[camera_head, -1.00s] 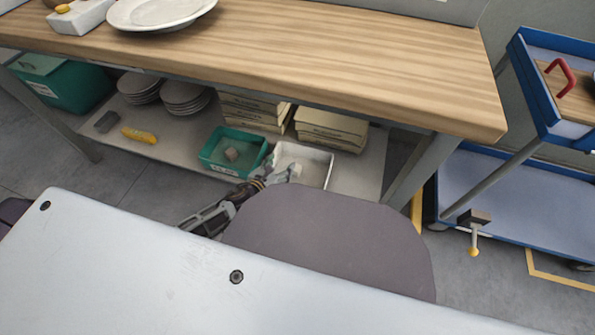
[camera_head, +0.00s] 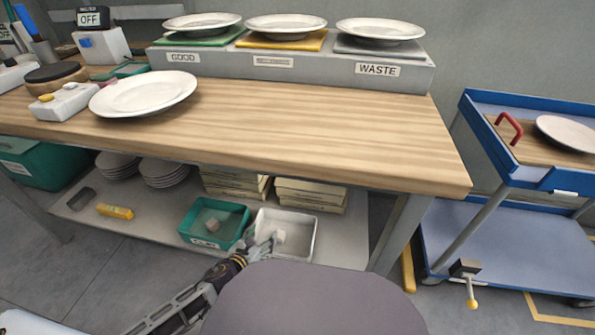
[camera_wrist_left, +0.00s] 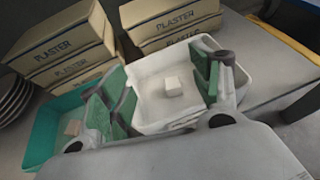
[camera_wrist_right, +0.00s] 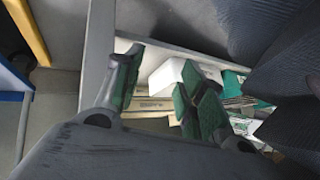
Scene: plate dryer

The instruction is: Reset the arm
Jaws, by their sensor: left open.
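My left gripper (camera_head: 262,243) is low by the shelf under the table, at the near left edge of the white bin (camera_head: 310,240). In the left wrist view its green-padded fingers (camera_wrist_left: 160,82) are wide apart, with the white bin and a small pale block (camera_wrist_left: 173,86) in it showing between them. The gripper holds nothing. My right gripper is not in the head view. In the right wrist view its fingers (camera_wrist_right: 160,72) are apart and empty, with a white bin and the shelf beyond.
A green bin (camera_head: 187,228) stands left of the white one, with plaster boxes (camera_head: 310,195) behind. The wooden tabletop (camera_head: 330,135) lies above, bearing a plate (camera_head: 143,93) and a labelled plate stand (camera_head: 300,69). A blue cart (camera_head: 500,240) stands at the right.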

